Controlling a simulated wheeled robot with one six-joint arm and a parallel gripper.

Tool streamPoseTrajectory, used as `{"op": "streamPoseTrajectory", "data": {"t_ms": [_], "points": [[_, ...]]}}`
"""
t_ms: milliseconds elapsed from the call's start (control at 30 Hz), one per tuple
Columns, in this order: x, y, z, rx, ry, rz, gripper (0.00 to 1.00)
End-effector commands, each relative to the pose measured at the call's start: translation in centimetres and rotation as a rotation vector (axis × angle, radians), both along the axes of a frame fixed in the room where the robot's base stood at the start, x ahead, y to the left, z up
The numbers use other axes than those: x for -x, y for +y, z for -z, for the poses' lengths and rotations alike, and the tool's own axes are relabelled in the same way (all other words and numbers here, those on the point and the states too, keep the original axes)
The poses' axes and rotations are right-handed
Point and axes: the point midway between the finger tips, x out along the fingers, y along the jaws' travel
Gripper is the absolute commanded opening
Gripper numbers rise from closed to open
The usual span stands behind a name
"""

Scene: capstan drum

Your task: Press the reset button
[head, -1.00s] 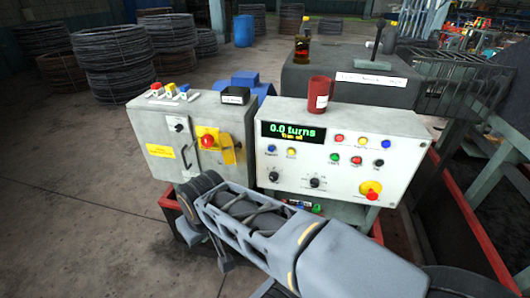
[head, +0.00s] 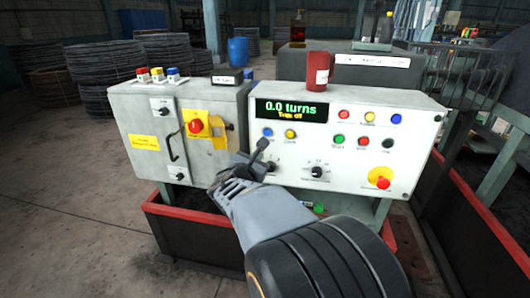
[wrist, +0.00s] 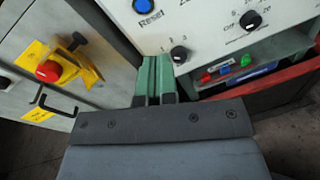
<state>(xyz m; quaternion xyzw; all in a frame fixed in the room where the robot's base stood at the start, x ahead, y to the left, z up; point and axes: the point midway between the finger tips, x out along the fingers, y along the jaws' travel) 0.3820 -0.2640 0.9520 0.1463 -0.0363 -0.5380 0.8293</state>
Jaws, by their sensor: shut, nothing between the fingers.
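The reset button is the blue button (head: 267,132) at the left of the white control panel (head: 350,185), below the display. In the wrist view the blue button (wrist: 145,6) is cut by the top edge, with the label RESET under it. My gripper (head: 261,146) is shut and empty, in front of the panel's lower left, just below the blue button. In the wrist view my gripper's green fingers (wrist: 153,62) point up toward the panel, left of a black knob and below the button. I cannot tell whether the tips touch the panel.
The display (head: 291,109) reads 0.0 turns. A yellow button (head: 290,133) sits right of the blue one, and a black knob (wrist: 179,54) is close to my fingers. A grey cabinet (head: 145,115) with a red emergency knob (head: 195,126) stands at left. A red can (head: 318,71) stands on top.

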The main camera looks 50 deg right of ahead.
Motion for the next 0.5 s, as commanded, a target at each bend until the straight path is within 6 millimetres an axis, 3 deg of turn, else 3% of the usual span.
{"op": "streamPoseTrajectory", "data": {"t_ms": [33, 200, 500], "points": [[-0.4, -0.5, 1.0, 0.057, 0.049, -0.024, 0.0], [-1.6, -1.0, 1.3, 0.192, 0.163, -0.09, 0.0], [-2.0, -1.1, 1.2, 0.24, 0.202, -0.114, 0.0]]}}
